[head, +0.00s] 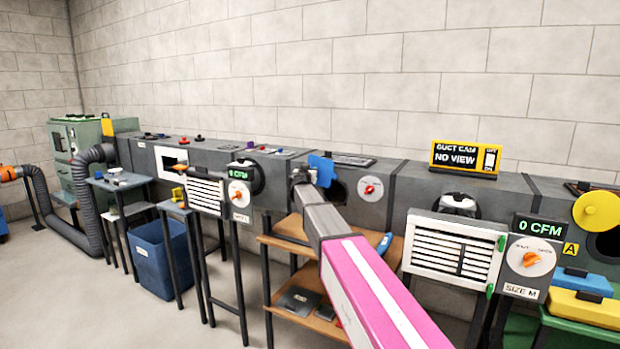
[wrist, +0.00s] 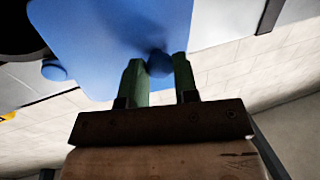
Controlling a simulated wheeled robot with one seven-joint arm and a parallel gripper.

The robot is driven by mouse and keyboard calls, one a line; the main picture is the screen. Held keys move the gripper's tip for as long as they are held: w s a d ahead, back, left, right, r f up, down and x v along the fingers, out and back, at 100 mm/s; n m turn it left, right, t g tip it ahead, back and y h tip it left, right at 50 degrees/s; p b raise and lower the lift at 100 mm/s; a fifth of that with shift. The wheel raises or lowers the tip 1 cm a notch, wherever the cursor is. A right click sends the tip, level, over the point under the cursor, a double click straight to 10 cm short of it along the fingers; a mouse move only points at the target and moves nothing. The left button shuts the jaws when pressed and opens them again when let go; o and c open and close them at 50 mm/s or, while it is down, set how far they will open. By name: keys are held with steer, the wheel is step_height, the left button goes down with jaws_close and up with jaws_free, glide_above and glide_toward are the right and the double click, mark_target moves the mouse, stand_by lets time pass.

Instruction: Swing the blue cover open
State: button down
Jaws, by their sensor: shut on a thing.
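In the wrist view the blue cover (wrist: 115,35) fills the upper part. My gripper (wrist: 159,72) has its two green fingers shut on the round blue knob (wrist: 159,63) of the cover. In the head view my arm reaches to the cover and hides part of the duct front; the fingertips cannot be made out there.
A dial with a red knob (head: 370,189) is right of the opening. A white louvred grille (head: 453,247) and a 0 CFM box (head: 530,257) are further right. A wooden shelf (head: 292,320) stands below my arm. A blue bin (head: 165,258) is at the left.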

steer(key=shift+r+m, duration=0.45)
steer(key=shift+m, duration=0.05)
steer(key=c, duration=0.9)
jaws_free()
steer(key=shift+s, duration=0.1)
steer(key=shift+o, duration=0.2)
steer(key=v, duration=1)
steer(key=shift+s, duration=0.35)
steer(key=shift+a+f, duration=0.1)
steer(key=shift+a, duration=0.05)
